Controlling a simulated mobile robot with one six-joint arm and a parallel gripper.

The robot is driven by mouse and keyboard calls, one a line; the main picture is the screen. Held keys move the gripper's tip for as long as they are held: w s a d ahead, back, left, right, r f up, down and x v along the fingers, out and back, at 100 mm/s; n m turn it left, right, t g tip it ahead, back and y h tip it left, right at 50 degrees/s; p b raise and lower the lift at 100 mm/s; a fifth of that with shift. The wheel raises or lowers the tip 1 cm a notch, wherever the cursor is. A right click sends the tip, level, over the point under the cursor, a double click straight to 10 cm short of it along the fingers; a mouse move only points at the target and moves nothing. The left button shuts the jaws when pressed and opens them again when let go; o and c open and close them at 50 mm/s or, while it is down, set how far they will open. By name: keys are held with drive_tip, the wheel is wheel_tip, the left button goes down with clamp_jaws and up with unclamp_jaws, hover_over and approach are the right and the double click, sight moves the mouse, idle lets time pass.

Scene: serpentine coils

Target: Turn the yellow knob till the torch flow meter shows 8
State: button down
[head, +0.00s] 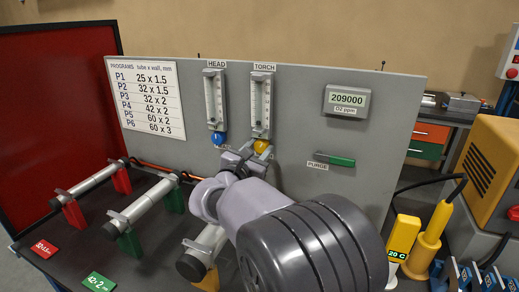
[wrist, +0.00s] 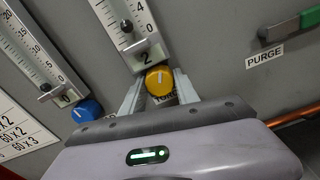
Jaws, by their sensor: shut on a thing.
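The yellow knob (wrist: 160,81) sits under the torch flow meter (wrist: 128,22), with its white pointer line near upright. My gripper (wrist: 158,88) has one finger on each side of the knob and is shut on it. In the head view, the yellow knob (head: 262,147) shows just above my gripper (head: 252,157). The torch flow meter (head: 261,103) is a clear upright tube with a scale. The meter's upper part is outside the wrist view.
The head flow meter (head: 214,100) with its blue knob (head: 218,138) stands close on the left. A green purge handle (head: 335,159) is to the right, below an O2 display (head: 347,102) reading 209000. Clamped tubes (head: 95,180) lie on the bench to the left.

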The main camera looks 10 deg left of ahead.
drive_tip(key=shift+m, duration=1.1)
drive_tip(key=c, duration=0.9)
unclamp_jaws()
drive_tip(key=s, duration=0.5)
drive_tip(key=s+a, duration=0.1)
drive_tip(key=s, duration=0.5)
drive_tip(key=s+a, duration=0.1)
drive_tip(key=s, duration=0.5)
drive_tip(key=shift+s+a, duration=0.15)
drive_tip(key=shift+a, duration=0.1)
drive_tip(key=shift+d, duration=0.1)
